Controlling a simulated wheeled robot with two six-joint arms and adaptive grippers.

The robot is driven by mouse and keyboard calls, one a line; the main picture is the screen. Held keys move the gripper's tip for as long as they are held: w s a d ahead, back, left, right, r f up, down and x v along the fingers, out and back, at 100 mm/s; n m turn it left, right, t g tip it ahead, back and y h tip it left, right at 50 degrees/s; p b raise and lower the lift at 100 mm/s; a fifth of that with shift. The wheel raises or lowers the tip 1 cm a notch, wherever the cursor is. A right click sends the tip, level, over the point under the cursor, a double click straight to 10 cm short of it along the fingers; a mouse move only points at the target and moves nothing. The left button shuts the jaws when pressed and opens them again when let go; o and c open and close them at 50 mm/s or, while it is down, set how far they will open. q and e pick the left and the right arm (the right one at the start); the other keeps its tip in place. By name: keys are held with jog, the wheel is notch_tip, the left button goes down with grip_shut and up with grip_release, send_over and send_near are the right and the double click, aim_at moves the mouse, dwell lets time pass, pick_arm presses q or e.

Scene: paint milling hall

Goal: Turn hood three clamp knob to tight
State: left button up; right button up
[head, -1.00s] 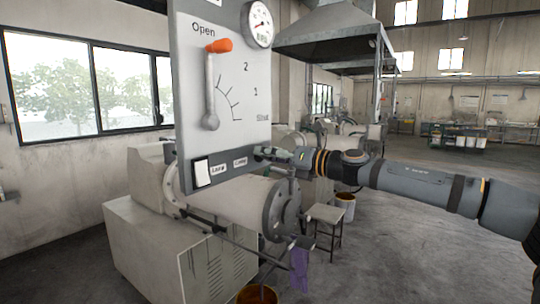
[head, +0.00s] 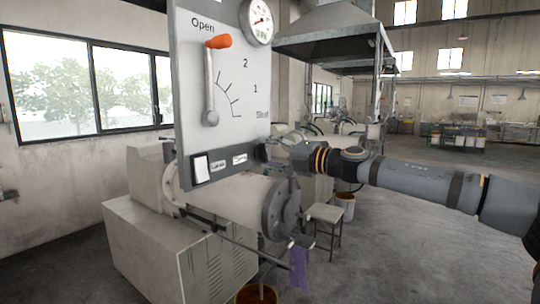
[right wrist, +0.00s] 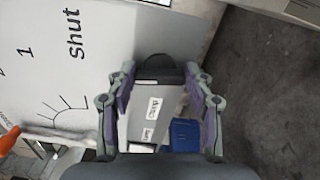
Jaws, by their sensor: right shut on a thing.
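The control panel (head: 225,100) is a grey upright board above a mill. A dark clamp knob (right wrist: 158,70) sits between the fingers of my right gripper (right wrist: 160,78) in the right wrist view. In the head view, my right gripper (head: 276,152) is at the panel's lower right corner and largely covers the knob. It is shut on the knob. Two small white labels (right wrist: 150,118) are beside the knob, too small to read surely. The knob's pointing direction cannot be told. My left gripper is out of view.
An orange-tipped lever (head: 212,85) points up towards "Open" on the panel, below a round gauge (head: 260,22). The mill drum (head: 235,202) lies underneath. A stool (head: 327,213) and a bucket (head: 345,204) stand right of it. Floor on the right is clear.

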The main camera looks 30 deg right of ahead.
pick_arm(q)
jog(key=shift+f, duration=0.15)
pick_arm(e)
jog(key=shift+d+m, duration=0.15)
jog(key=shift+m, duration=0.95)
jog(key=shift+r, duration=0.1)
jog(key=o, duration=1.2)
jog(key=shift+c, duration=0.2)
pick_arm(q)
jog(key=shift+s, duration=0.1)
